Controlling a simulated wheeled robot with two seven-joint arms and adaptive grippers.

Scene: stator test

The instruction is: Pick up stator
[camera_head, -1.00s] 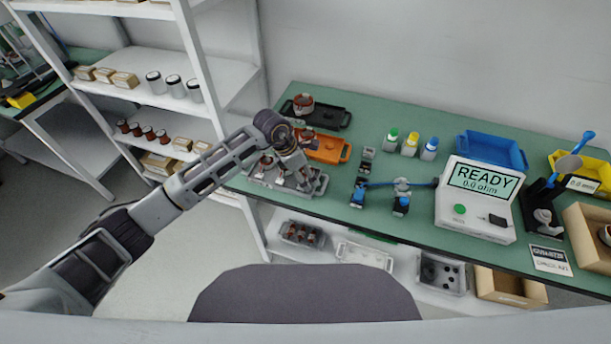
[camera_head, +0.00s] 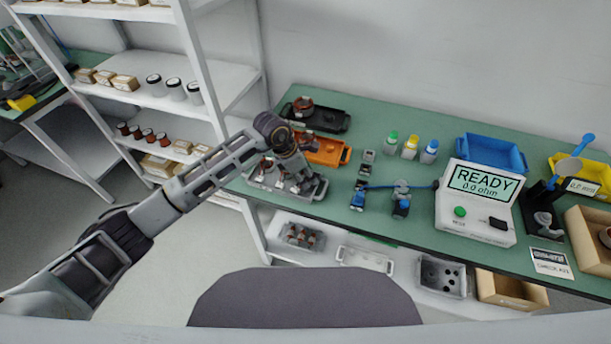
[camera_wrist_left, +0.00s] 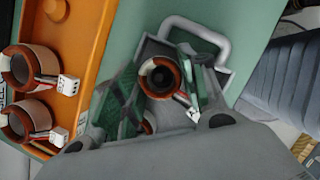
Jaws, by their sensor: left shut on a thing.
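My left gripper (camera_head: 297,184) is over the grey tray (camera_head: 318,190) at the left end of the green bench. In the left wrist view its two dark green fingers (camera_wrist_left: 160,88) are shut on a stator (camera_wrist_left: 160,76), a copper-brown ring with a dark centre and a small white connector. The grey tray's handle end (camera_wrist_left: 222,45) shows just beyond it. I cannot tell whether the held stator touches the tray. Another stator (camera_head: 265,168) stands in the tray, partly hidden by my arm. My right gripper is not in view.
An orange tray (camera_head: 340,155) with stators (camera_wrist_left: 35,65) lies beside the grey tray. A black tray (camera_head: 330,120) with one stator (camera_head: 303,106) is behind. The tester (camera_head: 478,205) reads READY, 0.0 ohm. Blue clamps (camera_head: 358,198) stand right of the trays.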

